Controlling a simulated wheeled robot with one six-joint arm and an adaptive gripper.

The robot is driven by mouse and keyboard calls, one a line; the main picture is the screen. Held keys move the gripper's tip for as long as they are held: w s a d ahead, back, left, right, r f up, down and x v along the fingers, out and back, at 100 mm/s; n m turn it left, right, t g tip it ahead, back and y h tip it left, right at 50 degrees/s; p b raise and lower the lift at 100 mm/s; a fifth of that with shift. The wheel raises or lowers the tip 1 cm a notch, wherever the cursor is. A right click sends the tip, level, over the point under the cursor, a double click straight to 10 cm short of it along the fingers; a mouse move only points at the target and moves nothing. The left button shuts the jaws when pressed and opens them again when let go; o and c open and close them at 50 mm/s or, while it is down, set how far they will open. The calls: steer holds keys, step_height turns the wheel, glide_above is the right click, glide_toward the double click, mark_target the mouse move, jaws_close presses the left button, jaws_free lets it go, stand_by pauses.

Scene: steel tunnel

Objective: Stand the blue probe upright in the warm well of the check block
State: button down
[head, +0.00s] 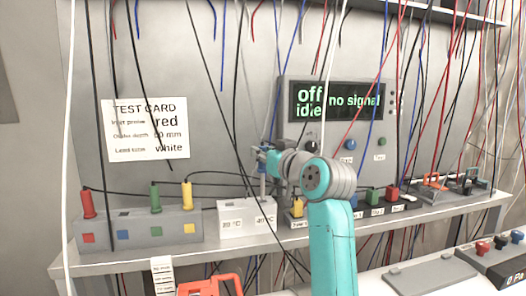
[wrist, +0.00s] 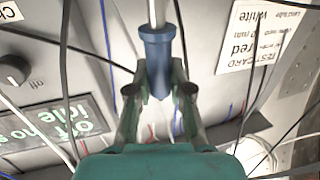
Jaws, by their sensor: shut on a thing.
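My gripper (head: 262,158) is shut on the blue probe (wrist: 158,48), which also shows in the head view (head: 262,186). The wrist view shows both fingers (wrist: 158,92) closed around its blue body, with a pale stem or lead running from it. In the head view the probe hangs roughly upright above the check block (head: 232,226). This pale block has a 20 °C label at left and a 40 °C label at right. The probe is over the 40 °C side. The well openings are too small to make out, and I cannot tell whether the tip touches the block.
A test card (head: 148,130) reads red, 50 mm, white. A meter (head: 338,112) shows "off", "idle", "no signal". Hanging cables cross the space.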

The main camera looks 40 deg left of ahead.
mark_target(263, 172)
steer(key=shift+f, duration=2.4)
steer(key=shift+r, duration=2.15)
steer(key=shift+f, duration=2.05)
steer(key=c, duration=1)
jaws_free()
steer(key=shift+f, duration=0.15)
steer(key=shift+r+v, duration=0.2)
steer(key=shift+v, duration=1.85)
steer(key=shift+r+v, duration=0.2)
steer(key=shift+v, duration=1.85)
